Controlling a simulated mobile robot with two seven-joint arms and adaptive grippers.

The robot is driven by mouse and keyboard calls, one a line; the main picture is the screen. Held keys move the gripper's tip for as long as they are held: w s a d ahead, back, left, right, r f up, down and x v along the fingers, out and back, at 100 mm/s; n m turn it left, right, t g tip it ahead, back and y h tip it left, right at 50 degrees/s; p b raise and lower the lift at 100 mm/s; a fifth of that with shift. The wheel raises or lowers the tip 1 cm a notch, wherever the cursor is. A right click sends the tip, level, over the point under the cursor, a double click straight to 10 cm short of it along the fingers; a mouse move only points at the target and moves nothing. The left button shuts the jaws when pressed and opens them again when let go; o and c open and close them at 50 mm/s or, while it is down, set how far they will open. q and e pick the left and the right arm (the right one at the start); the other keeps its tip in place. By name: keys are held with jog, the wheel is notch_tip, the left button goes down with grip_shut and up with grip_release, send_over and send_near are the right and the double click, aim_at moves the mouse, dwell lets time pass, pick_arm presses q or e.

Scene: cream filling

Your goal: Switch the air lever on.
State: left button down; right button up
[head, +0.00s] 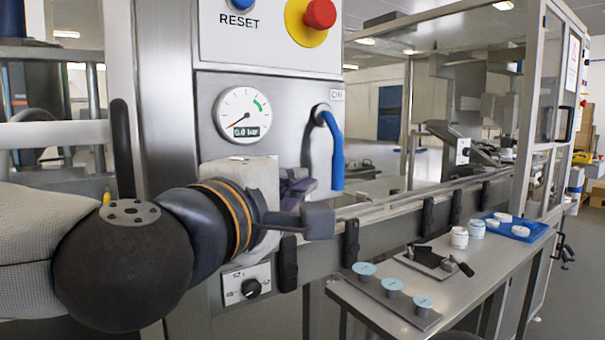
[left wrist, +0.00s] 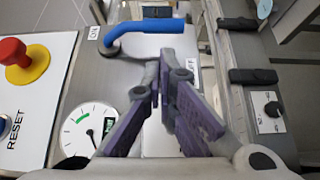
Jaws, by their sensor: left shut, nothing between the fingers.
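The air lever has a blue handle (head: 337,160) that hangs down from a dark pivot (head: 320,113) on the steel panel. The handle also shows in the left wrist view (left wrist: 148,27), beside the fingertips. An ON label (head: 337,95) sits above the pivot; an OFF label (left wrist: 193,76) is partly hidden by the fingers. The pressure gauge (head: 242,113) reads 0.0 bar, needle at the low end. My left gripper (head: 303,187), with purple finger pads, is shut and empty, left of the handle in the head view. A small gap seems to separate them. My right gripper is out of view.
A red emergency button (head: 320,13) and blue RESET button (head: 240,4) sit above the gauge. A rotary knob (head: 252,288) is below. A conveyor rail runs right. The side table (head: 400,312) holds jars, lids and a blue tray (head: 530,233).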

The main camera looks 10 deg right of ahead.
pick_arm(q)
jog(key=x, duration=0.6)
